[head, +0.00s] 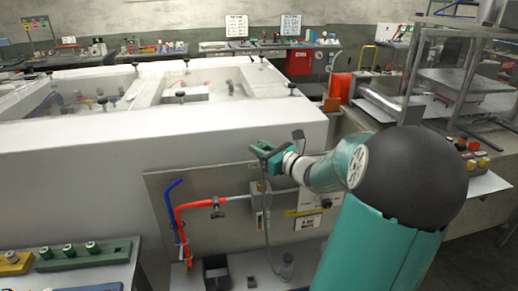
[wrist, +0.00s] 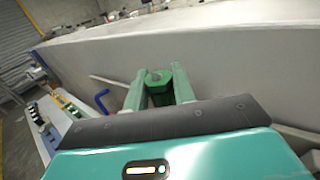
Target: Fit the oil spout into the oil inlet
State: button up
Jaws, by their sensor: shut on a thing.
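My gripper (head: 267,152) reaches out in front of the long white machine, just below its top edge, above the grey panel. In the wrist view my gripper's two green fingers (wrist: 158,88) are closed on a small green piece (wrist: 157,76) with a greyish top. I take this piece as the oil spout; its lower part is hidden by the fingers and wrist. In the head view the held piece cannot be told apart from the green fingers. It is apart from the machine's wall in the wrist view. I cannot pick out the oil inlet with certainty in either view.
The white machine (head: 150,140) fills the left and middle. Its grey panel (head: 158,190) carries a red hose (head: 180,228), a blue hose (head: 168,200) and a grey box (head: 260,196). A green block with knobs (head: 80,255) sits lower left. A metal frame stands right.

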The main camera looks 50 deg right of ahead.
jog(key=shift+s+d+r, duration=0.1)
jog(key=shift+s, duration=0.2)
jog(key=shift+w, duration=0.35)
jog(key=shift+s+f, duration=0.3)
jog(key=shift+f, duration=0.05)
jog(key=shift+w+f, duration=0.2)
jog(key=shift+f, duration=0.65)
jog(key=shift+s+f, duration=0.2)
jog(key=shift+f, duration=0.5)
jog(key=shift+w+f, duration=0.15)
jog(key=shift+f, duration=0.95)
jog(key=shift+f, duration=1.6)
